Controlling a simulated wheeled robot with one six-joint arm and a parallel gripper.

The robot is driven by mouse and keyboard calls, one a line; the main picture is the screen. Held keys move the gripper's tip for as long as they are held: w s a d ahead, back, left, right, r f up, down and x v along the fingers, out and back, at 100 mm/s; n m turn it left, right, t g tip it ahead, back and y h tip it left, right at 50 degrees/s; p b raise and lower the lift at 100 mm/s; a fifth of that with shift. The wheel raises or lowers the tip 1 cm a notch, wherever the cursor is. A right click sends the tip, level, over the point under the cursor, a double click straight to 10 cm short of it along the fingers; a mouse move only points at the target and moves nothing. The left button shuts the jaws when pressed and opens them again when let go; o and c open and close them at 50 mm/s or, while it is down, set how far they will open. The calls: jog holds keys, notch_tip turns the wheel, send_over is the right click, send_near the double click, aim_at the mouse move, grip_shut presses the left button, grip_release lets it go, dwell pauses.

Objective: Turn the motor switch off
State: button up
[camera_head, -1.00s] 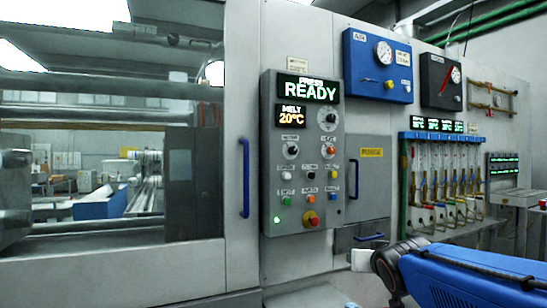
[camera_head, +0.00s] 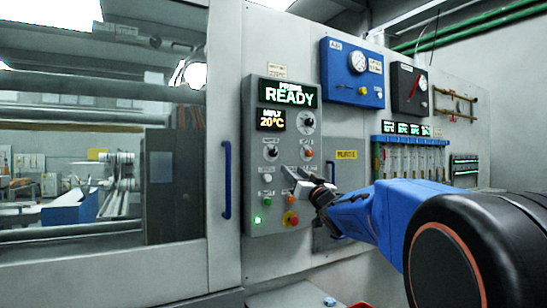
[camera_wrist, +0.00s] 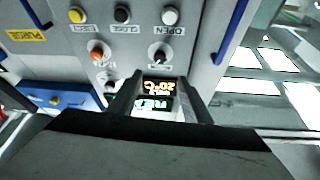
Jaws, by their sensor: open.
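The motor switch (camera_head: 271,152) is a round dark knob with a pale mark, at the left of the grey control panel (camera_head: 250,205), below the displays. Its setting is too small to read. In the upside-down wrist view the same knob (camera_wrist: 160,56) shows just beyond the fingertips. My gripper (camera_head: 292,174) is open and empty, in front of the panel, below and right of the knob in the head view. In the wrist view my gripper (camera_wrist: 160,82) has its two fingers apart, with the displays seen between them. Neither finger is around the knob.
An orange-marked knob (camera_head: 308,153) sits right of the switch. Push buttons and a red emergency stop (camera_head: 291,218) are below. A green lamp (camera_head: 257,219) is lit. The display (camera_head: 288,94) reads READY. A blue handle (camera_head: 226,180) stands left of the panel.

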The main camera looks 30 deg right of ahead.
aim_at(275, 154)
jog(key=x, duration=1.5)
jog(key=shift+w, duration=0.1)
jog(key=shift+c, duration=0.4)
jog(key=c, duration=1)
